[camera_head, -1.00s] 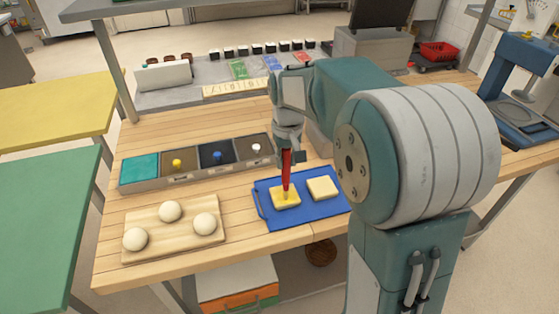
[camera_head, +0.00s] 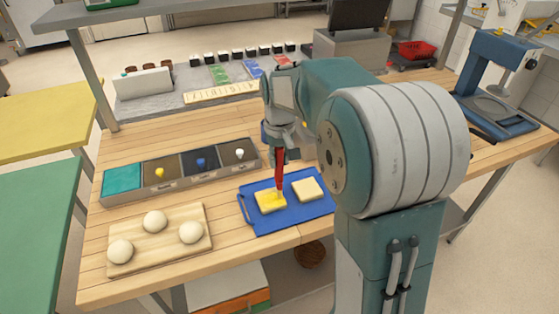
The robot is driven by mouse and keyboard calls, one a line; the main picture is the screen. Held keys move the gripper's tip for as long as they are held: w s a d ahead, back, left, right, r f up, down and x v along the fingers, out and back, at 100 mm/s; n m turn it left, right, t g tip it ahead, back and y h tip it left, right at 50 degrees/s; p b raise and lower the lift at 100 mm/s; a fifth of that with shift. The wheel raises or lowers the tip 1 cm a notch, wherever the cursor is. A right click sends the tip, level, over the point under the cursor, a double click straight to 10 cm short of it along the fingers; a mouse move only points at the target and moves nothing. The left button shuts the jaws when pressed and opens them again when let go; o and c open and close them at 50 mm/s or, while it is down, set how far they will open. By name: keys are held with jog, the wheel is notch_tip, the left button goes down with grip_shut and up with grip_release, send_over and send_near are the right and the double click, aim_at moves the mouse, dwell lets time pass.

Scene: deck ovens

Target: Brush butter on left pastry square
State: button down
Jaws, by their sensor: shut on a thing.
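The left pastry square (camera_head: 267,203) lies on a blue tray (camera_head: 283,222) on the wooden table, with a yellow patch of butter on its top. The right pastry square (camera_head: 307,189) lies beside it on the same tray and looks plain. My gripper (camera_head: 280,148) points down above the tray and is shut on a red brush (camera_head: 279,176). The brush stands near upright, its lower end at the right part of the left square's top. Whether the bristles touch the pastry is too small to tell.
A wooden board (camera_head: 140,258) with three dough balls stands at the front left. A container row (camera_head: 180,187) with several compartments lies behind it. A grey box (camera_head: 352,45) and a blue press (camera_head: 497,80) stand at the back right. Bare table lies between board and tray.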

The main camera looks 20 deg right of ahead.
jog(key=shift+a, duration=0.15)
jog(key=shift+a+f, duration=0.1)
jog(key=shift+a, duration=2.3)
jog(key=shift+w, duration=0.15)
jog(key=shift+w, duration=0.5)
jog(key=shift+d, duration=2.6)
